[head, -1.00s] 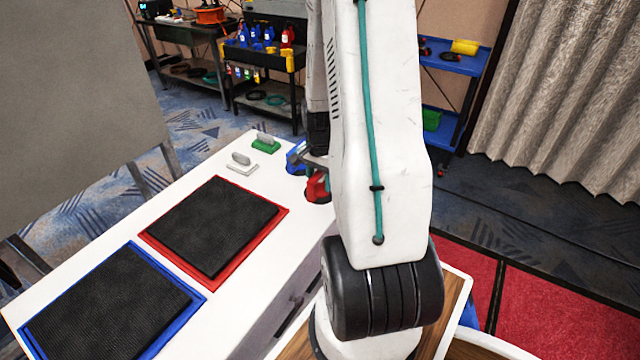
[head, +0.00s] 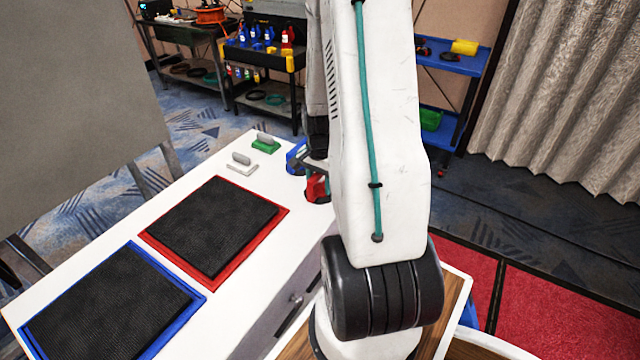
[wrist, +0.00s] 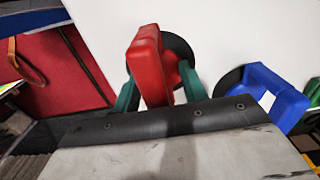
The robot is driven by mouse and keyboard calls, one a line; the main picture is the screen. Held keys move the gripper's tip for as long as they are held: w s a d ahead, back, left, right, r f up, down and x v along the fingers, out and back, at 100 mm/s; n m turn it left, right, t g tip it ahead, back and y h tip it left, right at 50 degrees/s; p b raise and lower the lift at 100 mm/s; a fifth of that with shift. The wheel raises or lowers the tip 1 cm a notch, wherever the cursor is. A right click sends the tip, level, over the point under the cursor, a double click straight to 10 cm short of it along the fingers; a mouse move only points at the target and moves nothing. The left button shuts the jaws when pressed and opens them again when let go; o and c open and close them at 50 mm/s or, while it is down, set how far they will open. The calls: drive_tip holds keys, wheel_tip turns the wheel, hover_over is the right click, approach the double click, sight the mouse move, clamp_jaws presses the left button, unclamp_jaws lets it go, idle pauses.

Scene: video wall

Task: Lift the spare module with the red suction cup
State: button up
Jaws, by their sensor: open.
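The red suction cup (head: 316,187) stands on the white bench, partly hidden by my arm in the head view. In the wrist view its red handle (wrist: 147,62) rises between the two teal fingers of my gripper (wrist: 159,85). My gripper is open, with one finger on each side of the handle; I cannot tell whether either touches it. Two black, textured modules lie flat on the bench: one in a red frame (head: 212,228), one in a blue frame (head: 110,305). Which is the spare does not show.
A blue suction cup (head: 296,156) stands close beside the red one and also shows in the wrist view (wrist: 286,98). White (head: 241,164) and green (head: 265,143) handled blocks sit farther back. A grey panel (head: 75,100) stands at the left.

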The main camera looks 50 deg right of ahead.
clamp_jaws()
drive_tip(key=shift+r, duration=0.55)
drive_tip(key=r, duration=0.3)
drive_tip(key=shift+s+r, duration=0.1)
drive_tip(key=shift+s, duration=0.2)
drive_tip(key=s+r, duration=0.1)
drive_tip(key=s, duration=1.4)
drive_tip(key=shift+s+d, duration=0.15)
drive_tip(key=shift+s, duration=0.1)
drive_tip(key=shift+r, duration=0.1)
